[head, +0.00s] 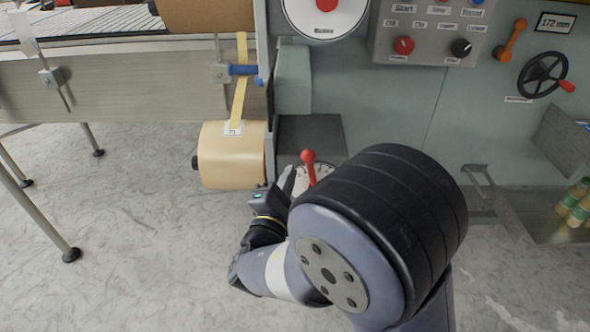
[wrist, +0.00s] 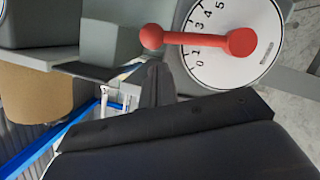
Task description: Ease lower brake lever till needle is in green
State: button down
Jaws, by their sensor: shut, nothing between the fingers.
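The lower brake lever (wrist: 195,39) is red with a round knob and sits over a white numbered dial (wrist: 248,68) in the wrist view. Its arm crosses the scale between 1 and 3, hiding the 2. In the head view its red knob (head: 308,156) shows beside my gripper, with a little of the dial (head: 323,174) behind my arm. My gripper (head: 287,178) is shut and empty, left of the lever. In the wrist view my dark fingers (wrist: 155,78) are just below the knob end; I cannot tell if they touch. No needle or green band can be made out.
A tan film roll (head: 230,155) hangs close left of my gripper, with a yellow web (head: 240,85) above it. An upper white dial (head: 325,24), a control panel (head: 430,30) and a handwheel (head: 543,75) are on the machine. Bottles (head: 573,200) stand at right.

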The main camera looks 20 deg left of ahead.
aim_at(306, 162)
jog(key=shift+w+d+r, duration=0.4)
jog(key=shift+w+d, duration=0.15)
jog(key=shift+d, duration=0.05)
jog(key=shift+w+d+r+m+b, duration=0.2)
jog(key=shift+d+m+b, duration=0.2)
jog(key=shift+b, duration=0.05)
jog(key=shift+w+d+r+m+b, duration=0.15)
jog(key=shift+d+r+m+b, duration=0.05)
jog(key=shift+d+m+b, duration=0.2)
jog(key=shift+a, duration=0.1)
